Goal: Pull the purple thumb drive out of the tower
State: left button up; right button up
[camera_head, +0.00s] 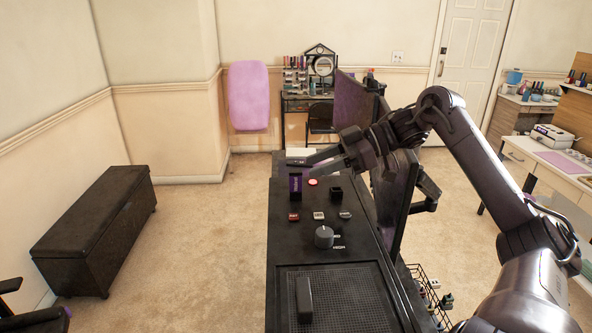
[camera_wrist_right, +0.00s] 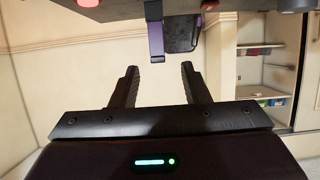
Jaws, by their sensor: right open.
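A small upright dark block with a purple face (camera_head: 295,186) stands on the black desk (camera_head: 279,235). In the right wrist view, a purple and black upright piece (camera_wrist_right: 154,28) shows just beyond the fingers, near the picture's top middle. I cannot tell where the thumb drive ends and the tower begins. My right gripper (camera_head: 312,164) reaches in from the right, just above and behind the block. In its wrist view the right gripper (camera_wrist_right: 157,82) is open, with nothing between its fingers and a gap before the piece. My left gripper is out of view.
A small open black box (camera_head: 335,195), a red button (camera_head: 312,182), several small labelled pieces and a grey knob (camera_head: 324,237) are on the desk. A monitor (camera_head: 393,194) stands along its right side. A black mesh panel (camera_head: 340,297) lies in front.

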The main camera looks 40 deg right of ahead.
aim_at(294, 174)
jog(key=shift+w+a+f, duration=0.1)
jog(key=shift+w+a, duration=0.05)
jog(key=shift+w, duration=0.15)
jog(key=shift+w+a+f+p, duration=0.15)
jog(key=shift+w+a+p, duration=0.15)
jog(key=shift+p, duration=0.1)
jog(key=shift+w+a+f+p, duration=0.15)
jog(key=shift+w+a+p, duration=0.1)
jog(key=shift+a+p, duration=0.3)
jog(key=p+x, duration=0.2)
jog(key=x, duration=0.1)
jog(key=shift+w+a+f, duration=0.15)
jog(key=shift+w+f, duration=0.05)
jog(key=shift+f, duration=0.1)
jog(key=shift+w+a+f, duration=0.4)
grip_shut()
jog(key=shift+r, duration=0.1)
